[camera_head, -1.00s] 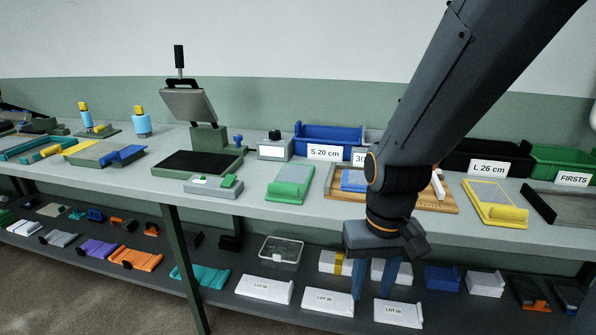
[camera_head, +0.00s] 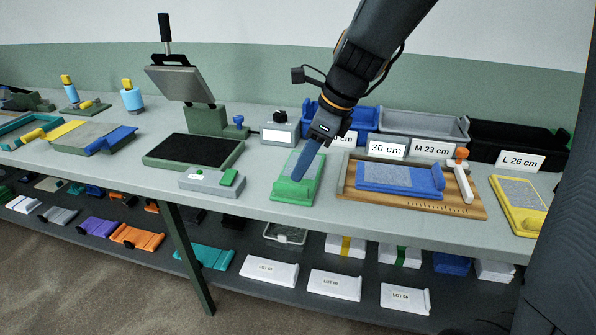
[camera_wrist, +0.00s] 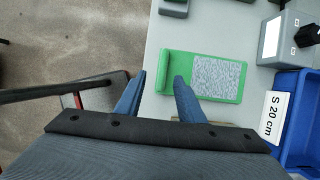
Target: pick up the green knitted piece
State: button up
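The green knitted piece (camera_head: 283,190) lies on the table in the head view, a flat green piece with a grey speckled panel and a thick rolled edge at its front. It also shows in the wrist view (camera_wrist: 228,97), rolled edge to the left. My gripper (camera_head: 298,176) is over the piece in the head view, its blue fingers pointing down and hiding part of it.
A blue piece (camera_head: 421,193) lies on a wooden board (camera_head: 467,208) to the right. A grey box with a green button (camera_head: 208,184) is at left. Behind stand a small grey box (camera_head: 280,134) and the blue S 20 cm bin (camera_wrist: 285,155). A yellow piece (camera_head: 527,223) is far right.

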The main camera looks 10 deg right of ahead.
aim_at(292, 185)
jog(key=shift+w+d+p+x, duration=0.1)
jog(key=shift+p+x, duration=0.05)
jog(key=shift+x, duration=1.55)
jog(key=shift+w+d+p+x, duration=0.15)
jog(key=shift+x, duration=1.55)
grip_shut()
